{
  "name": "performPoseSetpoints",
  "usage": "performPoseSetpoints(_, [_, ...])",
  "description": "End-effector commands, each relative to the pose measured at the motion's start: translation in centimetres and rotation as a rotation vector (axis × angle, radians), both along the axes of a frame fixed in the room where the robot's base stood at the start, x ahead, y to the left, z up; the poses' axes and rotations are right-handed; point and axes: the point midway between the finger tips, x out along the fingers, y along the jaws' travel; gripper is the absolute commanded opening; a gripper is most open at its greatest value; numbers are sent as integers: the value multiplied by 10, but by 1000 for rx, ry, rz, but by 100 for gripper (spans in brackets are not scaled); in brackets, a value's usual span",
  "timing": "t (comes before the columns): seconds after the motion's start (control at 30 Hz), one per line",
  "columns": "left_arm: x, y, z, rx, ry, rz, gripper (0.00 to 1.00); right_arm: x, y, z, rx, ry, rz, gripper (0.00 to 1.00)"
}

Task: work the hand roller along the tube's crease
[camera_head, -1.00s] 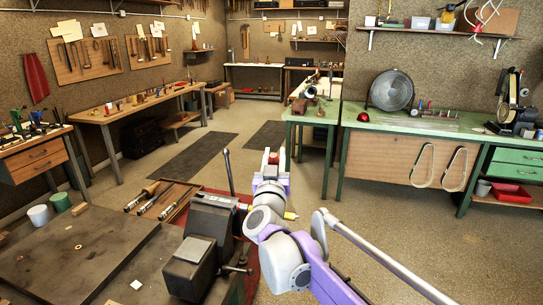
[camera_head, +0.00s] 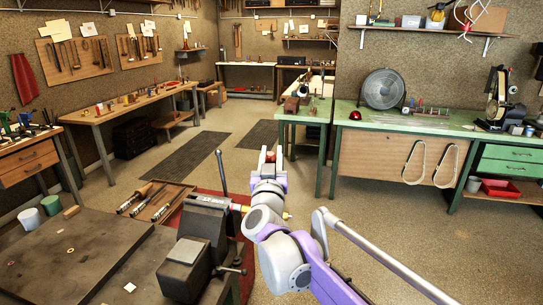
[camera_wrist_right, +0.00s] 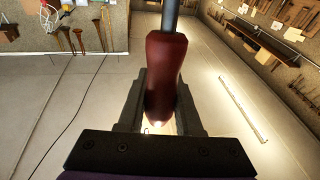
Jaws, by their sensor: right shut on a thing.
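My right gripper (camera_head: 270,162) is raised at the middle of the head view. It is shut on a dark red handle, which the right wrist view shows between the fingers (camera_wrist_right: 162,110). The handle (camera_wrist_right: 165,68) has a grey metal shaft (camera_wrist_right: 170,14) at its far end, and looks like the hand roller; its working end is out of view. A dark vise (camera_head: 207,225) stands on the bench left of my right arm. Small yellow pieces (camera_head: 287,215) show beside my arm, perhaps parts of the tube. My arm hides most of them, and no crease shows. My left gripper is not in view.
A wooden tray of handled tools (camera_head: 153,203) and a red mat lie behind the vise. The dark bench top (camera_head: 60,250) is mostly clear.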

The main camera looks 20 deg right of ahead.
Motion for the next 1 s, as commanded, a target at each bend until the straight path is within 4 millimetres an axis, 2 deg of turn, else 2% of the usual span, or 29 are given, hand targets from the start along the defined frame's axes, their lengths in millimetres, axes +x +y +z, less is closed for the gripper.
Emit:
performPoseSetpoints(0.1, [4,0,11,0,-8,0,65,-2,2,16,1,-4,1,0])
performPoseSetpoints(0.5, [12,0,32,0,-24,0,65,-10,6,52,0,-2,-1,0])
performPoseSetpoints(1.0, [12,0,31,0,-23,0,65,-10,6,51,0,-1,0,0])
